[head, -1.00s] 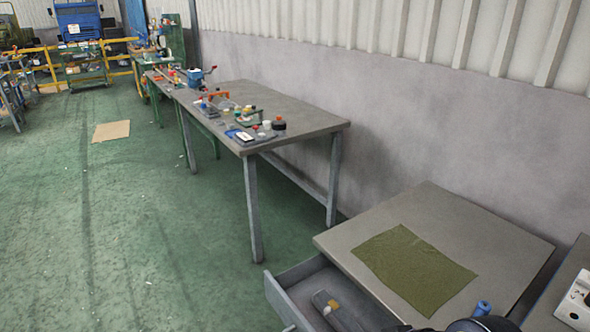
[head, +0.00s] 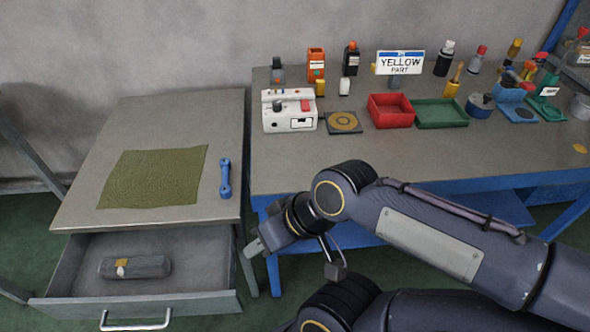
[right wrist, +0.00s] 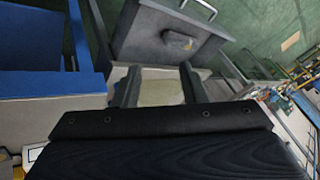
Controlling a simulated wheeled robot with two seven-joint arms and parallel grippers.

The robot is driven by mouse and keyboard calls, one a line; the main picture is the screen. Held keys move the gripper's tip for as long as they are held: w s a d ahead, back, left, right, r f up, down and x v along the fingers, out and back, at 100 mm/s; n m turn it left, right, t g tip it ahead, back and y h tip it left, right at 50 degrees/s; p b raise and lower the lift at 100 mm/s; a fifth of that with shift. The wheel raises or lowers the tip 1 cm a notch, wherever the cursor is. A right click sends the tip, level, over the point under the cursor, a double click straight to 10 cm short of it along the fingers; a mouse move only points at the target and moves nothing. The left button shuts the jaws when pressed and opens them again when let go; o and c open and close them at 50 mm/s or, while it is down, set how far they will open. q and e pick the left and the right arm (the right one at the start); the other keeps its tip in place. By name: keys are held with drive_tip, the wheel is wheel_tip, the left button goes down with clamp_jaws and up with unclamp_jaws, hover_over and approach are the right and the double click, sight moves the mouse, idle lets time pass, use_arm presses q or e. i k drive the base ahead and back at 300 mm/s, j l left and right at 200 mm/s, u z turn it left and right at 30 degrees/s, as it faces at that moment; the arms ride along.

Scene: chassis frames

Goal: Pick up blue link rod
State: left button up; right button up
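The blue link rod (head: 225,178) lies on the right side of the small grey table (head: 222,122), beside the olive cloth and apart from it. It points roughly from front to back. My right gripper (head: 295,257) is in front of and to the right of the rod, near the right end of the open drawer. Its two fingers stand apart and hold nothing; the right wrist view also shows the open fingers (right wrist: 160,88). My left gripper is not in view.
The olive cloth (head: 152,178) covers the small table's middle. Its drawer (head: 205,262) is pulled out and holds a dark grey object (head: 135,267). The blue-framed workbench (head: 330,165) stands to the right, with a white box (head: 289,110), red bin (head: 390,110) and green tray (head: 441,113).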

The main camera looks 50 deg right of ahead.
sight(225, 191)
drive_tip(key=z, duration=1)
drive_tip(key=u, duration=0.45)
drive_tip(key=i+l+u, duration=0.15)
drive_tip(key=u, duration=0.3)
drive_tip(key=i+l+u, duration=0.15)
drive_tip(key=l+u, duration=0.25)
drive_tip(key=i+l+u, duration=0.1)
drive_tip(key=l+u, duration=0.15)
drive_tip(key=u, duration=0.2)
drive_tip(key=l, duration=0.15)
